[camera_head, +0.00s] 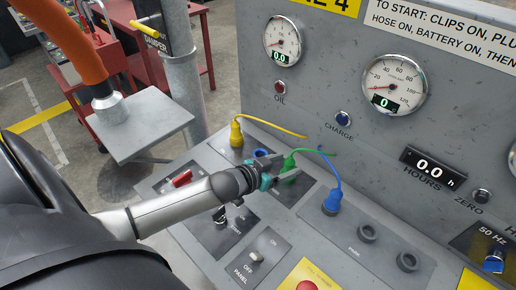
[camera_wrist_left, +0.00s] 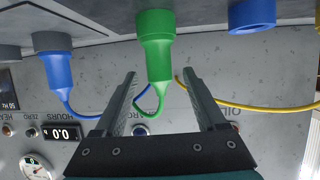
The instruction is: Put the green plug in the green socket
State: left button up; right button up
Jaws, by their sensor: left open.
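The green plug (camera_head: 289,164) stands on the sloping panel, its green cable curving off to the right. In the left wrist view the plug (camera_wrist_left: 154,62) meets a wider green collar (camera_wrist_left: 155,24), which looks like the green socket, and appears seated in it. My left gripper (camera_head: 280,172) is open at the plug. In the left wrist view its fingers (camera_wrist_left: 160,88) lie either side of the plug's cable end, with gaps on both sides. The gripper partly hides the plug's base in the head view. My right gripper is not in view.
A blue plug (camera_head: 332,202) stands in a grey socket, with empty grey sockets (camera_head: 367,232) beside it. A blue socket (camera_head: 260,152) is empty. A yellow plug (camera_head: 236,134) stands at the back left. The upright gauge panel (camera_head: 330,90) rises behind.

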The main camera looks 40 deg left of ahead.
pick_arm(q)
jog(key=p+v, duration=0.1)
jog(key=v, duration=1.2)
jog(key=shift+p, duration=0.4)
jog(key=shift+f, duration=0.1)
